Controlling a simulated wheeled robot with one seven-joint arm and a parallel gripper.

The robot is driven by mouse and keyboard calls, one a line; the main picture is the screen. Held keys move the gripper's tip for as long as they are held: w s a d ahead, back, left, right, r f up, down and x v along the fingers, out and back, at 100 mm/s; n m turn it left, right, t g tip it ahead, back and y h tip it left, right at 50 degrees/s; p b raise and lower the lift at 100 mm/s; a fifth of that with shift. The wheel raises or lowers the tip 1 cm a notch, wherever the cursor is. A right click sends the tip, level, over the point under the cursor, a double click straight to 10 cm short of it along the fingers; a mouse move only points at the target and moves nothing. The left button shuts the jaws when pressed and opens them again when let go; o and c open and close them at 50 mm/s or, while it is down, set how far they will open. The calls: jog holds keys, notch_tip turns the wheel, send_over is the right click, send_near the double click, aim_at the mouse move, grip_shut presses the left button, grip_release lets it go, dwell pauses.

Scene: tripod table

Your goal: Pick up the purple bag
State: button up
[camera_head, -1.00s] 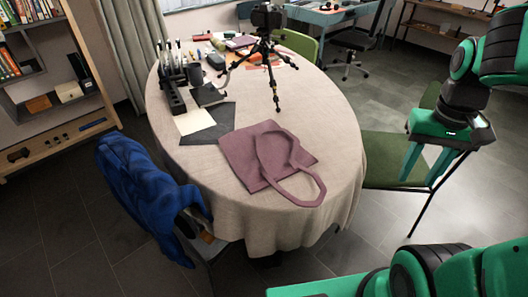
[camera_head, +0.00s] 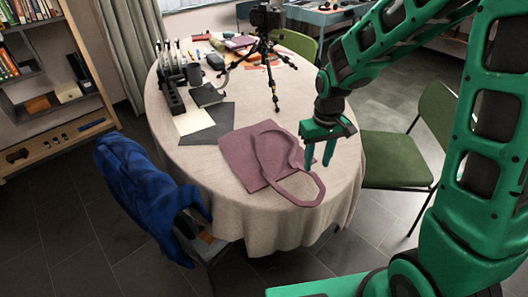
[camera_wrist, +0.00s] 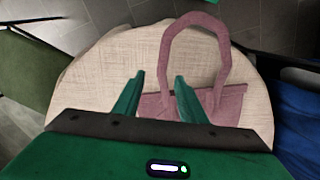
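The purple bag (camera_head: 250,157) lies flat on the round table near its front edge, with its handle loop toward the lower right. My gripper (camera_head: 318,168) is above the table at the bag's right side, pointing down, with its two green fingers apart and nothing between them. In the wrist view the bag (camera_wrist: 222,104) shows behind and right of the fingers, and its handle arches upward in the picture. My gripper (camera_wrist: 158,80) is open there too. Part of the bag's body is hidden by the gripper in the wrist view.
The table (camera_head: 225,205) has a pale cloth. A black tripod (camera_head: 270,65) stands behind the bag, and dark and pale sheets (camera_head: 205,125) lie to its left. A blue jacket (camera_head: 150,190) hangs on a chair at left. A green chair (camera_head: 400,158) stands at right.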

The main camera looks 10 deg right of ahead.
aim_at(314, 174)
jog(key=shift+s+a+f, duration=0.1)
jog(key=shift+f, duration=1.6)
jog(key=shift+s+f, duration=0.1)
jog(key=shift+f, duration=1.55)
grip_shut()
